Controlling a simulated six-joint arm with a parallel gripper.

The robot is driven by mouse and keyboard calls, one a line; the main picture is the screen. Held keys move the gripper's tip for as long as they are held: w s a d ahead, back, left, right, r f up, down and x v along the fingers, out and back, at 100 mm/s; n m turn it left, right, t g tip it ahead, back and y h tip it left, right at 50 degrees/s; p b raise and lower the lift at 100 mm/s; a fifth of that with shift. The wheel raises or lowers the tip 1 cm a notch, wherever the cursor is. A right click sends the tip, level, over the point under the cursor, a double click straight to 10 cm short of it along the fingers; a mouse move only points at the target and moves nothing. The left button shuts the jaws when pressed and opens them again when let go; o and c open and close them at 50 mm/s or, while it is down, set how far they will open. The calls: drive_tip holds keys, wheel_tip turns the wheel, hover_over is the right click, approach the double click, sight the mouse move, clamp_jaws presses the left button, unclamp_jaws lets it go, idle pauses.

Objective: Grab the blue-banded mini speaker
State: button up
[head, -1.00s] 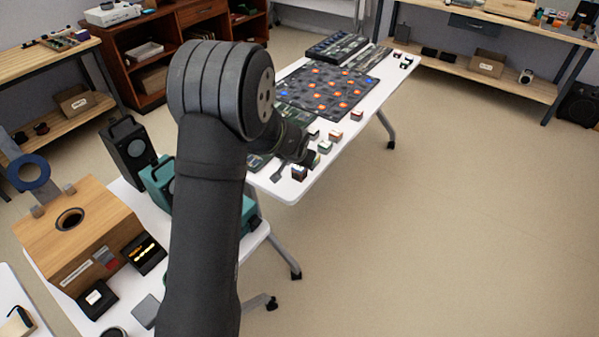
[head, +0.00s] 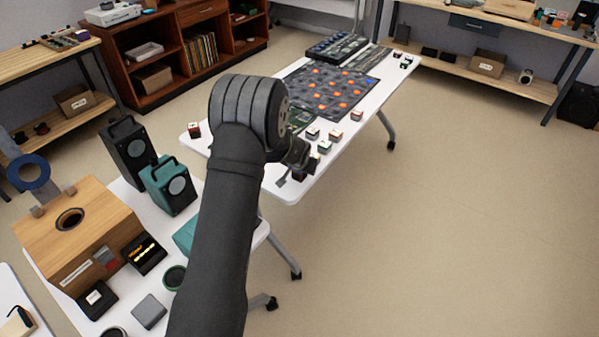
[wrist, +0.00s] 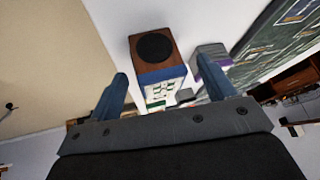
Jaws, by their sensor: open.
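The blue-banded mini speaker (wrist: 157,62) shows in the wrist view, a small box with a brown wooden face, a round black cone and a blue band. It stands on the white table (wrist: 205,18). My gripper (wrist: 167,84) is open, with one blue-grey finger to each side of the speaker in the picture. The speaker appears beyond the fingertips, and I cannot tell whether they touch it. In the head view my gripper (head: 297,158) is low at the white table's near edge, and my arm hides much of that area.
A purple-banded mini speaker (wrist: 211,62) stands close by on the right in the wrist view. Other small speakers (head: 325,147) stand nearby in the head view. A dark patterned mat (head: 330,92) lies farther back. Large teal (head: 168,187) and black (head: 128,150) speakers stand at left.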

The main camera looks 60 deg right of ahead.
drive_tip(key=c, duration=1.4)
drive_tip(key=shift+o, duration=0.2)
